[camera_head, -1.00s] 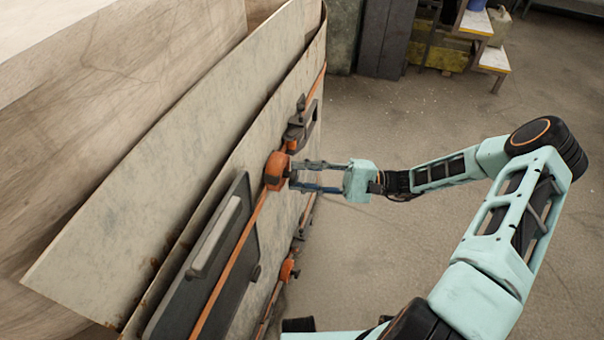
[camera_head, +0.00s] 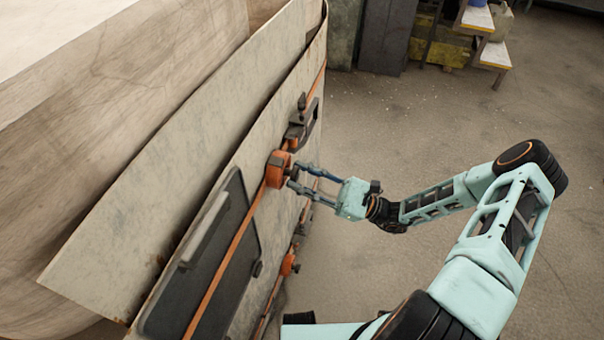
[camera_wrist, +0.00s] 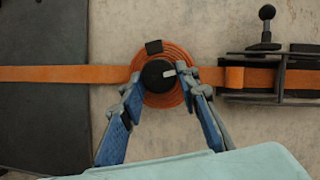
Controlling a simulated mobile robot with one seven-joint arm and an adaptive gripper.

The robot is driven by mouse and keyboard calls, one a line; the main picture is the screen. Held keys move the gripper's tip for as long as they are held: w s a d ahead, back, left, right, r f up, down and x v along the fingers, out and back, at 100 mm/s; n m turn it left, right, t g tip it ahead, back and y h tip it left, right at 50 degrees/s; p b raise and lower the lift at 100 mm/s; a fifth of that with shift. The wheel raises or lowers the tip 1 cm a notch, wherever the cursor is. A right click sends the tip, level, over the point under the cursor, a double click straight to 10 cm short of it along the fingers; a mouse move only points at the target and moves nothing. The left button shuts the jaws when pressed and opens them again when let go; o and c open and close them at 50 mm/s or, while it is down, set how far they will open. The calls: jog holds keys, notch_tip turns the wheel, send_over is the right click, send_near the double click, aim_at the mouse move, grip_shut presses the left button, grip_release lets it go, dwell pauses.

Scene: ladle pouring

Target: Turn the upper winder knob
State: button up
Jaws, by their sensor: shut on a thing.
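The upper winder (camera_head: 275,170) is a round orange strap coil on the side panel, with an orange strap running through it. In the wrist view the coil (camera_wrist: 160,98) faces me, with its black knob (camera_wrist: 157,77) at the centre, marked by a pale tab on the right. My gripper (camera_head: 292,177) reaches the winder from the right. In the wrist view its two blue-grey fingers (camera_wrist: 164,84) stand on either side of the knob and are shut on it. The fingertips cover part of the coil's left and right sides.
A lower orange winder (camera_head: 288,266) sits below on the same panel. A dark buckle with a handle (camera_head: 300,124) is farther along the strap. A dark flat plate (camera_head: 205,265) is on the near side. The floor (camera_head: 400,130) to the right is open.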

jog(key=shift+s+m+t, duration=0.1)
jog(key=shift+m+t, duration=0.3)
jog(key=shift+m, duration=0.4)
jog(key=o, duration=1.1)
jog(key=v, duration=1.2)
jog(key=shift+s+r, duration=0.1)
